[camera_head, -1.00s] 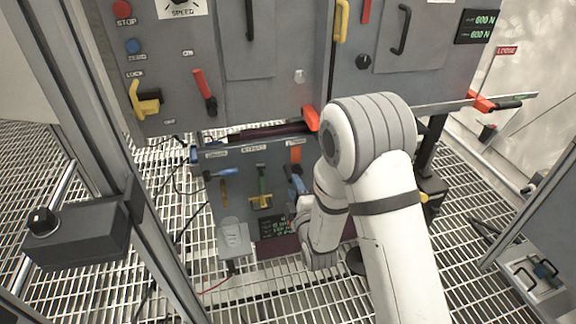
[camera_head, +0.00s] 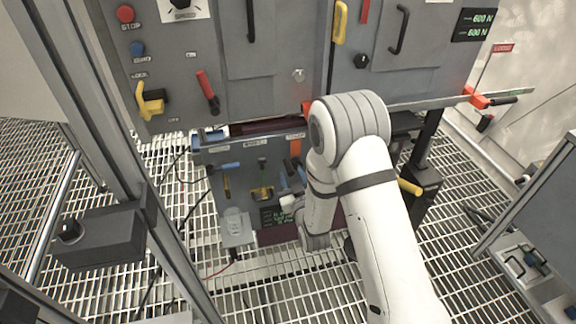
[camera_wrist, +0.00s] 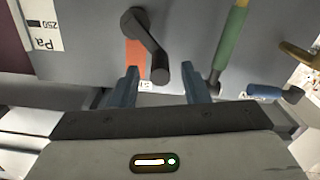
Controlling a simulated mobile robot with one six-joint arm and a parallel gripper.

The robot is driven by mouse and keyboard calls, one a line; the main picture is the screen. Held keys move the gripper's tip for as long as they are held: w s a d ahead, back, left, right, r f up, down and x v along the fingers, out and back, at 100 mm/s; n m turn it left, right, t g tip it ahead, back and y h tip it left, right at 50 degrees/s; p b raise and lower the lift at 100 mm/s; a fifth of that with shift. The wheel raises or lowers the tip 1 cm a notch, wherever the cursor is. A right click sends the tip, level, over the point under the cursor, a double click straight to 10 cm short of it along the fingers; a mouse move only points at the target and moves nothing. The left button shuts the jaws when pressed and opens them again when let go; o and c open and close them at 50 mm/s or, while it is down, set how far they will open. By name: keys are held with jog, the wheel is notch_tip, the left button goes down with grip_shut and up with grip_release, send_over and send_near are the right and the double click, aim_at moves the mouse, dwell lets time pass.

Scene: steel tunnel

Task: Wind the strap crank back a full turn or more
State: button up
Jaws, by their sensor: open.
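In the wrist view a black crank (camera_wrist: 145,36), likely the strap crank, sticks out from the grey panel over an orange strip (camera_wrist: 134,62). Its cylindrical knob (camera_wrist: 160,73) points towards the camera. My gripper (camera_wrist: 160,84) is open, with a blue-grey finger on each side of the knob. The knob appears between the fingertips, and neither finger visibly touches it. In the head view my gripper (camera_head: 291,179) is at the low panel, just below the orange strip (camera_head: 295,148). My arm hides part of that area, and I cannot make out the crank there.
A green handle (camera_wrist: 231,38) stands close beside the right finger, with a blue handle (camera_wrist: 270,92) farther right. In the head view the low panel (camera_head: 225,150) sits below a large grey cabinet (camera_head: 290,90). A yellow handle (camera_head: 409,187) shows right of my arm. Grating covers the floor.

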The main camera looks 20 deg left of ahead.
aim_at(288, 166)
jog(key=x, duration=0.5)
jog(key=shift+b, duration=0.3)
grip_shut()
jog(key=n+b, duration=0.1)
jog(key=f+b, duration=0.1)
jog(key=shift+s+a+f+n+b, duration=0.1)
jog(key=shift+a+n+b, duration=0.1)
jog(key=shift+n+b, duration=0.15)
jog(key=shift+s+a+f+n+b, duration=0.15)
jog(key=shift+f+n+b, duration=0.15)
jog(key=shift+n+b, duration=0.55)
jog(key=shift+a+n+b, duration=0.1)
jog(key=shift+n+b, duration=0.2)
jog(key=shift+n, duration=0.4)
